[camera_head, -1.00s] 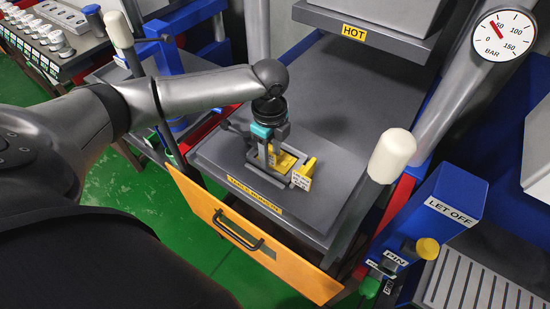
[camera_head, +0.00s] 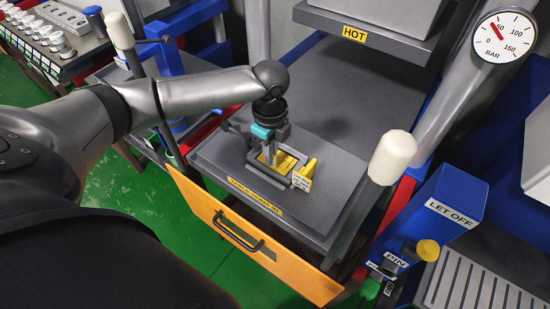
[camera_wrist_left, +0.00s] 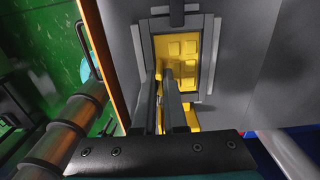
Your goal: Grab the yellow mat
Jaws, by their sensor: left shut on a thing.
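The yellow mat (camera_head: 283,161) is a flat yellow piece with raised square pads. It lies inside a grey rectangular frame (camera_head: 291,186) on the dark grey table, and it also shows in the left wrist view (camera_wrist_left: 184,52). My left gripper (camera_head: 268,156) reaches down from above to the mat's near edge. In the left wrist view its two fingers (camera_wrist_left: 162,74) are close together, shut on the mat at a lower corner. The fingers hide the part they grip. My right gripper is in neither view.
A yellow block (camera_head: 305,174) with a small white label stands at the frame's right. An orange drawer front (camera_head: 215,212) with a dark handle is below the table. A white-topped post (camera_head: 392,155) rises at the right. A shelf marked HOT (camera_head: 390,50) overhangs behind.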

